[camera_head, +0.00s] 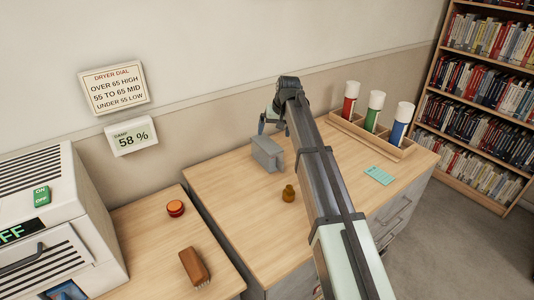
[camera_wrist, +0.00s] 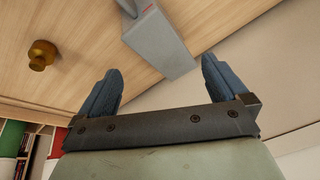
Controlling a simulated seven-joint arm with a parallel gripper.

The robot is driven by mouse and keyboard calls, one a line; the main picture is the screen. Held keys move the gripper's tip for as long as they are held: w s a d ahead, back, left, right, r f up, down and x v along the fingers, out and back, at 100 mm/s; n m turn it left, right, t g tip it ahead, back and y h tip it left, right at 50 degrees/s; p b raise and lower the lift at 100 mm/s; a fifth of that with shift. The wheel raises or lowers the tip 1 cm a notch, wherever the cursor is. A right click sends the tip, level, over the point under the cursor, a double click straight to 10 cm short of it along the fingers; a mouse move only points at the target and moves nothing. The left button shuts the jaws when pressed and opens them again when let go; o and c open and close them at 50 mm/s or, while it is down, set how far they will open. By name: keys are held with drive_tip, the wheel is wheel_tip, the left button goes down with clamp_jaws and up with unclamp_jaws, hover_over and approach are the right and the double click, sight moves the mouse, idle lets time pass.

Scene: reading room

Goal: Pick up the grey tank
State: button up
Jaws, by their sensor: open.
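The grey tank (camera_head: 267,153) is a small box-shaped block with a part sticking out at its right side. It stands on the wooden cabinet top near the wall. My gripper (camera_head: 271,125) is at the end of the arm, just above and behind the tank in the head view. In the wrist view my gripper (camera_wrist: 160,66) is open, with two blue fingers apart and nothing held between them. The tank (camera_wrist: 162,45) shows beyond the fingertips, roughly in line with the gap. I cannot tell the exact distance to it.
A small brass weight (camera_head: 289,193) stands in front of the tank, and also shows in the wrist view (camera_wrist: 41,54). A wooden rack (camera_head: 345,126) holds red, green and blue tubes at the right. A green card (camera_head: 378,175) lies nearby. The wall is close behind.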

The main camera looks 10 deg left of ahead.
sight(268, 144)
drive_tip(key=n, duration=0.3)
drive_tip(key=shift+w+a+r, duration=0.15)
drive_tip(key=shift+w+a, duration=0.1)
drive_tip(key=shift+w, duration=0.05)
drive_tip(key=shift+w+n, duration=0.15)
drive_tip(key=shift+n, duration=0.85)
drive_tip(key=x, duration=1.3)
drive_tip(key=shift+w+a, duration=0.25)
drive_tip(key=shift+w, duration=0.1)
drive_tip(key=shift+f, duration=0.2)
drive_tip(key=shift+f, duration=0.25)
drive_tip(key=c, duration=1.1)
